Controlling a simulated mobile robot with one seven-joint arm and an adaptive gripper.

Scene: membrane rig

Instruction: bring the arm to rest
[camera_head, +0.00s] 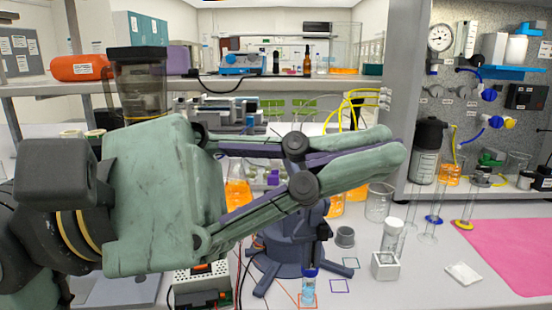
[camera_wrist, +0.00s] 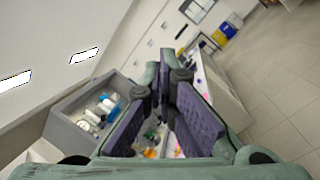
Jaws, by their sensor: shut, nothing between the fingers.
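My gripper (camera_head: 396,146) is large in the head view, raised in front of the bench and pointing right. Its two green fingers with purple pads come together at the tips, with nothing between them. In the wrist view my gripper (camera_wrist: 166,78) also shows its tips close together and empty. My gripper and wrist hide part of the bench's middle and left side, including much of a dark blue-grey stand (camera_head: 290,255) behind the fingers.
A blue-capped vial (camera_head: 309,288) stands at the front. A white block (camera_head: 385,265), a glass beaker (camera_head: 379,202) and cylinders (camera_head: 433,220) stand right of it. A pink mat (camera_head: 510,250) lies far right. A shelf (camera_head: 290,85) crosses behind; a gauge panel (camera_head: 480,90) stands right.

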